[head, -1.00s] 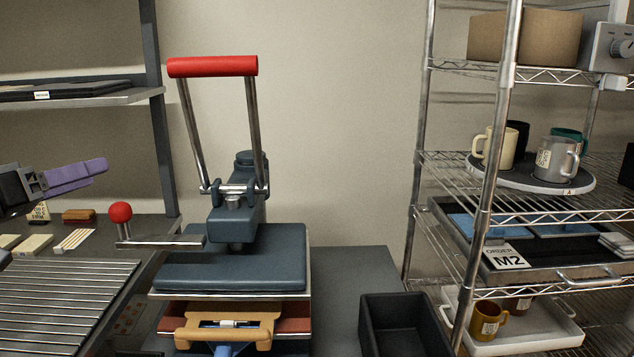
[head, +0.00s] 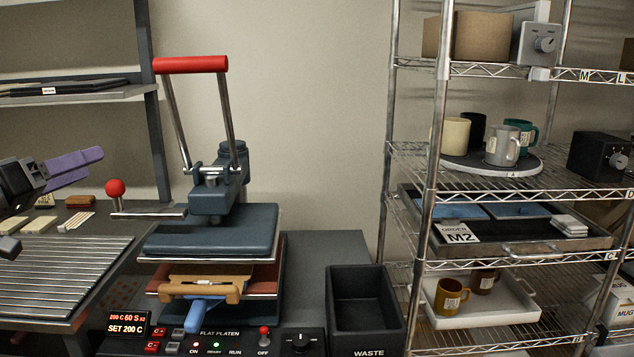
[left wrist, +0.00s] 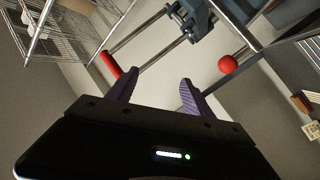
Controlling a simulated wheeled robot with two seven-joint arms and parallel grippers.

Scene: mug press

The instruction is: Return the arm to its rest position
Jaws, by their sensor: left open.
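My left gripper (head: 75,167) shows at the left edge of the head view, with purple fingers, above the slatted rack and left of the press. In the left wrist view its two fingers (left wrist: 157,95) stand apart with nothing between them. The heat press (head: 215,230) has its red-topped handle (head: 190,64) raised. A red ball knob (head: 115,187) sits on a side lever at the left of the press. The handle and the knob also show in the left wrist view, beyond the fingers. My right gripper is not in view.
A slatted rack (head: 60,270) lies below my left gripper. A dark waste bin (head: 362,300) stands right of the press. A wire shelf (head: 425,180) at the right holds mugs, trays and boxes. A shelf post (head: 150,110) rises behind the gripper.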

